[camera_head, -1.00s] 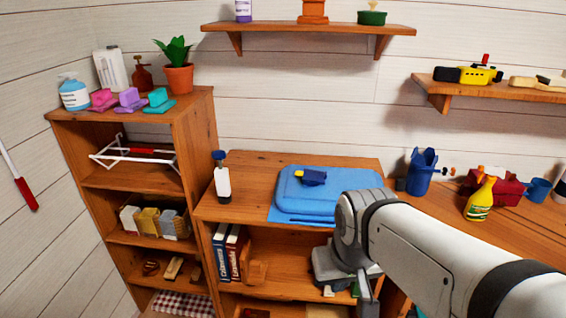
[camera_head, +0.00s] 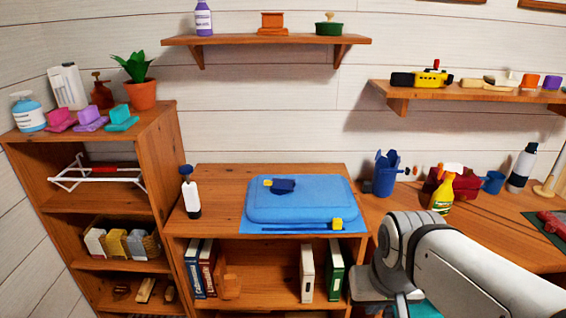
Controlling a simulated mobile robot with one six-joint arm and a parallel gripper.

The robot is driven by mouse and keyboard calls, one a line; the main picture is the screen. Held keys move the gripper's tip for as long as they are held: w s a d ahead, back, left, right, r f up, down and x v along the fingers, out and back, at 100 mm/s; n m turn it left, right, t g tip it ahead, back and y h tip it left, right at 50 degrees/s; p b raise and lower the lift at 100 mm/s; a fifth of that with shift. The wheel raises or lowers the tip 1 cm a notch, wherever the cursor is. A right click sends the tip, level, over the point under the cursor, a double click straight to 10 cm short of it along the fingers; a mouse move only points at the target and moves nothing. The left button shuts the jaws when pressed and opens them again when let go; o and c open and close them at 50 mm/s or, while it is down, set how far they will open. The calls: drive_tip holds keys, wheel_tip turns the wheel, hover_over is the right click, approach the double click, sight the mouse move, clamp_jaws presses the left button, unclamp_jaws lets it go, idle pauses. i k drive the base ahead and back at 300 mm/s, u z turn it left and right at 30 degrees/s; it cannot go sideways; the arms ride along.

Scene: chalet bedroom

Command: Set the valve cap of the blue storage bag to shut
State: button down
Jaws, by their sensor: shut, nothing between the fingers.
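The blue storage bag (camera_head: 300,203) lies flat and puffed up on top of the low wooden shelf unit. On its upper face sits a dark blue valve cap (camera_head: 284,186) with a small yellow part (camera_head: 267,183) at its left. I cannot tell from here whether the cap is open or shut. A dark strip (camera_head: 295,230) runs along the bag's front edge, with a yellow slider (camera_head: 337,224) at its right end. My arm stands to the right and front of the bag, apart from it. My gripper's fingertips are not seen.
A black-and-white bottle (camera_head: 191,192) stands left of the bag. A wall shelf (camera_head: 266,41) hangs above. The air above the bag is clear.

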sight(277, 184)
drive_tip(key=i, duration=1)
drive_tip(key=z, duration=0.05)
